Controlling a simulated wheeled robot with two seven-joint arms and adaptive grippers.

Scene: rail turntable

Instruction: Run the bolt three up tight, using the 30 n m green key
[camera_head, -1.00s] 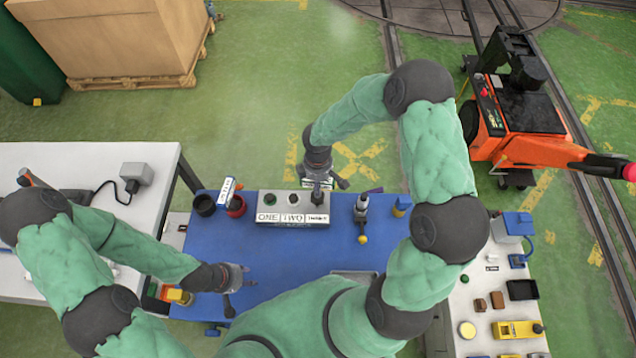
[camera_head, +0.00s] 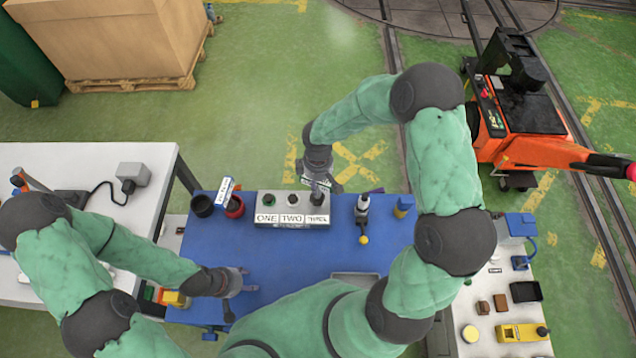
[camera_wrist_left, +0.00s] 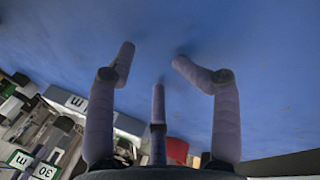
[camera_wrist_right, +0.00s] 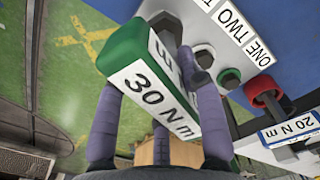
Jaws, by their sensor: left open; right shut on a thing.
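The green key, with a white "30 N m" label (camera_wrist_right: 150,92), is held in my right gripper (camera_wrist_right: 160,110), whose fingers close around its body. In the head view my right gripper (camera_head: 320,184) is above the THREE end of the grey block (camera_head: 262,211). Position ONE has a green top (camera_head: 269,200) and position TWO a dark one (camera_head: 292,199). My left gripper (camera_head: 246,282) is open and empty above the blue table; its spread fingers show in the left wrist view (camera_wrist_left: 150,65).
A red holder (camera_head: 235,208) with a white-labelled key and a black holder (camera_head: 202,206) stand left of the block. A white side table (camera_head: 80,160) is at left.

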